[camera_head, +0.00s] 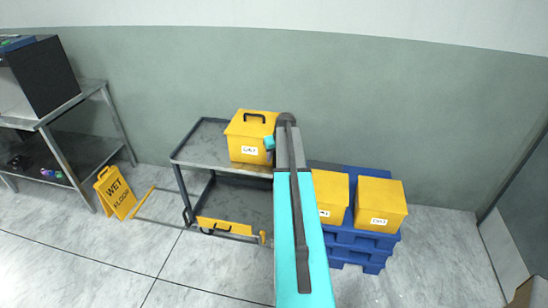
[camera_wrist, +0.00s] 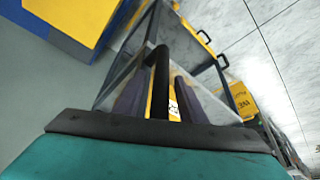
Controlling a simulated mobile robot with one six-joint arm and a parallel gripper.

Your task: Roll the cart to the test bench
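The grey two-shelf cart (camera_head: 205,147) stands against the wall in the head view, with a yellow labelled box (camera_head: 250,135) on its top shelf. The cart's frame also shows in the wrist view (camera_wrist: 125,62). My gripper (camera_wrist: 160,92) is at the cart's right end. Its two fingers are apart, with an upright black bar (camera_wrist: 160,70), seemingly the cart's handle, between them. Gaps show beside the bar. My arm hides this end in the head view. A metal bench (camera_head: 93,89), likely the test bench, stands at the far left with a dark box on it.
A yellow wet-floor sign (camera_head: 116,192) stands between cart and bench. A yellow-ended pole or frame (camera_head: 165,224) lies low before the cart. A blue pallet stack (camera_head: 350,250) with yellow boxes (camera_head: 380,203) stands right of the cart. Front-left floor is clear.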

